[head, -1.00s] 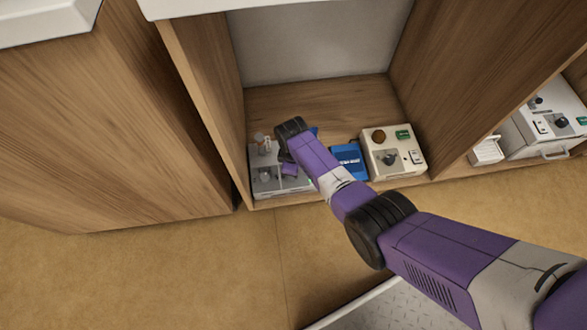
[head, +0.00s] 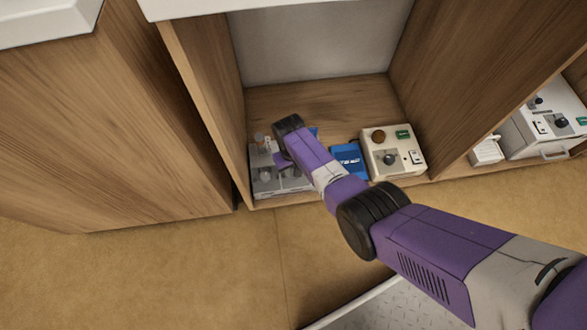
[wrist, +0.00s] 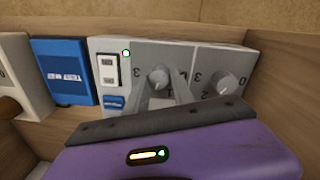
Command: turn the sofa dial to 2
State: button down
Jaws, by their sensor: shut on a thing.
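A grey control box (head: 265,186) stands at the left front of the open shelf bay. In the wrist view its grey panel (wrist: 203,55) carries two round dials with numbers around them. My gripper (wrist: 162,86) is shut on the left dial (wrist: 158,76), one finger on each side of it. The right dial (wrist: 226,84) stands free beside the fingers. No name for either dial is readable, so I cannot tell which is the sofa dial. In the head view my wrist covers part of the box.
A white rocker switch (wrist: 108,69) and a small blue label sit beside the dials. A blue box (head: 348,160) and a cream control box (head: 393,152) stand to the right in the bay. Wooden side walls (head: 205,110) bound it closely. Another white device (head: 545,120) is farther right.

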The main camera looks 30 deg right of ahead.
jog(key=shift+m, duration=1.2)
jog(key=c, duration=1.1)
grip_release()
notch_tip(320, 180, up, 8)
jog(key=p, duration=0.5)
jog(key=shift+a+f, duration=0.1)
jog(key=shift+a, duration=0.05)
